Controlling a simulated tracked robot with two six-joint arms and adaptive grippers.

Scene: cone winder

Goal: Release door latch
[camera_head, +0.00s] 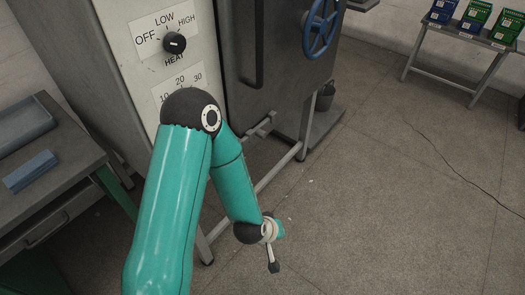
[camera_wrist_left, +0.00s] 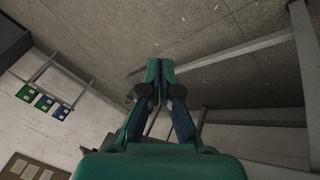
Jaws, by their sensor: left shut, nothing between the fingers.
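A dark grey door (camera_head: 287,62) is on the front of the machine, upper middle of the head view, and looks closed. It carries a long black vertical handle (camera_head: 258,42) on its left side and a blue handwheel (camera_head: 321,28) on its right. I cannot tell which part is the latch. My left arm reaches down in front of the machine, with its wrist low over the floor, below and apart from the door. My left gripper (camera_wrist_left: 159,72) is shut and empty in the left wrist view. My right gripper is not in view.
A control panel with a black heat knob (camera_head: 174,43) is left of the door. A bench (camera_head: 62,178) with a blue block (camera_head: 30,171) stands at left. A small table (camera_head: 447,88) with boxes is at upper right. Metal frame legs stand below the door; floor at right is clear.

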